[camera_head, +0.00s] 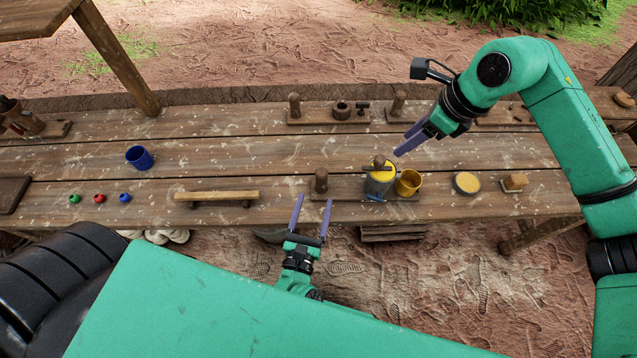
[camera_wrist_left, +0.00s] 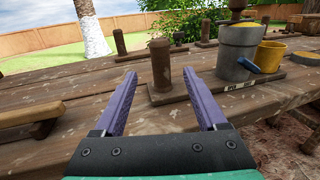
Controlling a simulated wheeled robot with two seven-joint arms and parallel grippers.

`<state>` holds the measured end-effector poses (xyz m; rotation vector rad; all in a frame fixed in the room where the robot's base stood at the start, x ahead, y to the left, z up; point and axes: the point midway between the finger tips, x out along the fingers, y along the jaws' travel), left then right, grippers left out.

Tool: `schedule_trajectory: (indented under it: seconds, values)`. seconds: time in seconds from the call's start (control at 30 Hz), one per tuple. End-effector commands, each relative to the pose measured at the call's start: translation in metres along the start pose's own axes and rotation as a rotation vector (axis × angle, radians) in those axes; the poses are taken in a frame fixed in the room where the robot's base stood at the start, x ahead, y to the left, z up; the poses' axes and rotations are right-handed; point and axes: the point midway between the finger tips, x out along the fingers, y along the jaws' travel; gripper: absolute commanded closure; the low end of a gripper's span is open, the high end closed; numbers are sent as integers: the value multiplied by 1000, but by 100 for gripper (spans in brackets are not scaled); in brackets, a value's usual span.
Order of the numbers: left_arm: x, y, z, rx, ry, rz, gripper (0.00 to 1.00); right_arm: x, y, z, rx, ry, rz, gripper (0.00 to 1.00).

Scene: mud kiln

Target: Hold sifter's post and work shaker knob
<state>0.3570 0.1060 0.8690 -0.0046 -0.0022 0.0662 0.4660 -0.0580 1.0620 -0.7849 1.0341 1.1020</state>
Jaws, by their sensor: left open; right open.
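The sifter's post (camera_head: 321,180) is a short brown wooden peg standing upright at the left end of a wooden base board (camera_head: 345,187). It also shows in the left wrist view (camera_wrist_left: 161,66), between my fingers but beyond their tips. My left gripper (camera_head: 313,200) is open and empty just in front of the post. The sifter (camera_head: 379,184) is a grey can with yellow material in its top and a brown shaker knob (camera_head: 379,161) above it. My right gripper (camera_head: 403,145) is open and empty, behind and to the right of the knob, apart from it.
A yellow cup (camera_head: 408,182) stands right of the sifter, with a round yellow-topped dish (camera_head: 466,183) and a brush-like block (camera_head: 515,181) further right. A wooden bar (camera_head: 217,196), small balls (camera_head: 99,198) and a blue cup (camera_head: 140,157) lie left. Pegged boards (camera_head: 327,115) stand behind.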

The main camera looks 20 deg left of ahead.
Motion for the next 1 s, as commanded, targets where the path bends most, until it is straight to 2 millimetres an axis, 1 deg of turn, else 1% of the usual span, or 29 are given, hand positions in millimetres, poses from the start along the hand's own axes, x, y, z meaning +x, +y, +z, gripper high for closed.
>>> schedule_trajectory:
  seconds: [0.03, 0.2, 0.3, 0.4, 0.5, 0.57, 0.8, 0.83, 0.87, 0.9, 0.97, 1.0]
  values:
    - [13, 0, 1, 0, -4, 3, 26, 0, 0, 0, 0, 0, 0, 50]
    - [56, 0, 1, 1, -3, 1, 26, 0, 0, 0, 0, 0, 0, 50]
    - [80, 0, 0, 2, -2, 1, 26, 0, 0, 0, 0, 0, 0, 50]
    - [99, -1, 0, 3, -1, -1, 26, 0, 0, 0, 0, 0, 0, 50]
    - [111, -1, 0, 3, 1, -1, 26, 0, 0, 0, 0, 0, 0, 50]
    - [115, -1, -1, 4, 1, -2, 26, 0, 0, 0, 0, 0, 0, 50]
    - [116, -1, -1, 4, 2, -2, 26, 0, 0, 0, 0, 0, 0, 50]
    - [116, -1, -1, 4, 2, -2, 34, 0, 0, 0, 0, 0, 0, 50]
    - [116, -1, -1, 4, 2, -2, 45, 0, 0, 0, 0, 0, 0, 50]
    - [116, -1, -1, 4, 2, -2, 60, 0, 0, 0, 0, 0, 0, 50]
    - [116, -1, -1, 4, 2, -2, 83, 0, 0, 0, 0, 0, 0, 50]
    - [116, -1, -1, 4, 2, -2, 99, 0, 0, 0, 0, 0, 0, 50]
